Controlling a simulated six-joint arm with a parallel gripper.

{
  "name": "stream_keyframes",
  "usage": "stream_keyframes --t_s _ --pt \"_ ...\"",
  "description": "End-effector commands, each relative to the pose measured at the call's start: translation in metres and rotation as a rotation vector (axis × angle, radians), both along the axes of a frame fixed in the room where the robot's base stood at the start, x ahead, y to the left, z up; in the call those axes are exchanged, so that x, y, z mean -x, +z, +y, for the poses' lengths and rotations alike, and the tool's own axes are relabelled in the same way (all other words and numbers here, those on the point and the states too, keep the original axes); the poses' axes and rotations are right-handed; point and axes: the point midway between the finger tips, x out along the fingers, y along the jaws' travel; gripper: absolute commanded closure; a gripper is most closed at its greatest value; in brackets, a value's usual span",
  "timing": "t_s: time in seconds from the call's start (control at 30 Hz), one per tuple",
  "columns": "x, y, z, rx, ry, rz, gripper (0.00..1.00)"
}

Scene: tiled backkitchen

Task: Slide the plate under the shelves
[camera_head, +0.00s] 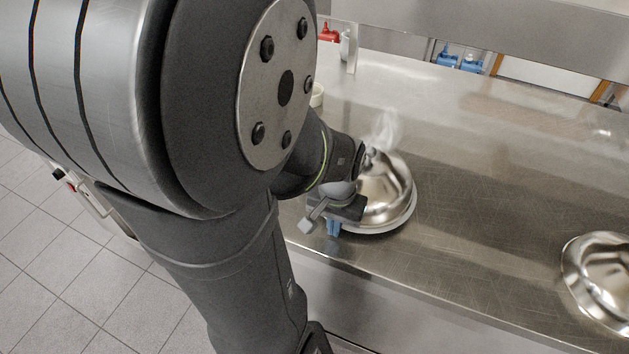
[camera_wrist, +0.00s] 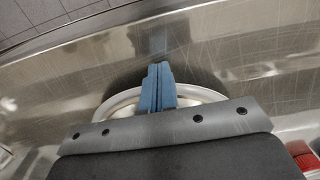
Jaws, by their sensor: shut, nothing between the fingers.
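A pale plate (camera_head: 378,230) stands on the steel counter with a shiny metal dome cover (camera_head: 392,192) over it. Only its front and right rim shows in the head view; my arm hides the rest. In the wrist view a curved part of the white plate rim (camera_wrist: 112,104) shows behind my fingers. My gripper (camera_head: 333,230) is at the plate's front left edge, its blue fingers pointing down. In the wrist view the gripper (camera_wrist: 160,68) is shut and empty. I cannot tell whether the fingers touch the rim. The steel shelf (camera_head: 500,30) spans the back above the counter.
Another shiny metal dome (camera_head: 597,278) stands at the right. Pale vapour (camera_head: 383,130) hangs behind the covered plate. Red (camera_head: 328,33) and blue (camera_head: 460,58) items show at the back. The counter (camera_head: 480,180) is clear between the domes; its front edge runs close to my gripper.

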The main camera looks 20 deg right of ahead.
Motion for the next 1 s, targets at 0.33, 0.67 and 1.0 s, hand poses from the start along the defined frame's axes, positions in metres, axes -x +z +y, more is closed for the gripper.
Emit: stream_keyframes --t_s 0.33,0.67,1.0 --pt "-0.049 0.0 -0.047 0.001 0.0 -0.001 1.0" --pt "-0.104 -0.001 -0.1 0.001 0.0 -0.001 1.0" --pt "-0.162 -0.001 -0.155 0.003 0.0 -0.003 1.0"
